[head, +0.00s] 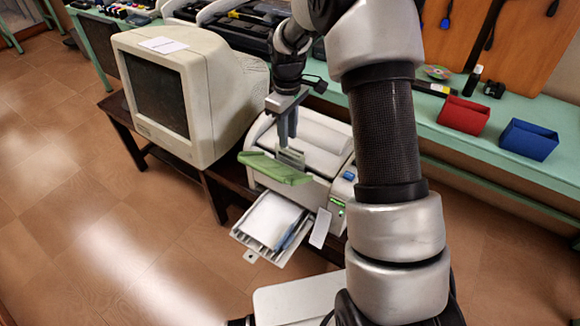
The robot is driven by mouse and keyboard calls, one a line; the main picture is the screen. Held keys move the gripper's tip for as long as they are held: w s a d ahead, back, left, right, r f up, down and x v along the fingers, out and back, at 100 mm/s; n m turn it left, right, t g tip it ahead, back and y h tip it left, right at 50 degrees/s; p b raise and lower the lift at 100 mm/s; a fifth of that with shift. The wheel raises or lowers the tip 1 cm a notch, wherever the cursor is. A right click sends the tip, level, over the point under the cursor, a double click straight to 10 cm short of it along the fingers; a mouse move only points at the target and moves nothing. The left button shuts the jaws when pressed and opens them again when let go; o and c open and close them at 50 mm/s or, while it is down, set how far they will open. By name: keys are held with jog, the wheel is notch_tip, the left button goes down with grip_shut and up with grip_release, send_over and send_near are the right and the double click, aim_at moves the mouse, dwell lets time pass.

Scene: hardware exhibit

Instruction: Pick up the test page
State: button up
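A white printer (318,135) stands on a low dark table, with a green flap (275,168) at its front. White paper (268,217) lies in the printer's pulled-out lower tray (250,240). Another white sheet (163,45) lies flat on top of a beige CRT monitor (165,95). I cannot tell which sheet is the test page. My gripper (288,138) points down over the printer, just behind the green flap. Its grey fingers look close together, and I cannot tell whether anything is between them. My arm hides part of the printer's right side.
The monitor stands close to the left of my gripper. A green bench behind holds a red bin (464,116), a blue bin (528,140), a disc (438,72) and a dark bottle (473,82). More machines stand at the back. The wooden floor at left is clear.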

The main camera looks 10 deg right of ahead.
aim_at(290, 150)
jog(key=f, duration=0.6)
jog(key=shift+d+f, duration=0.3)
grip_shut()
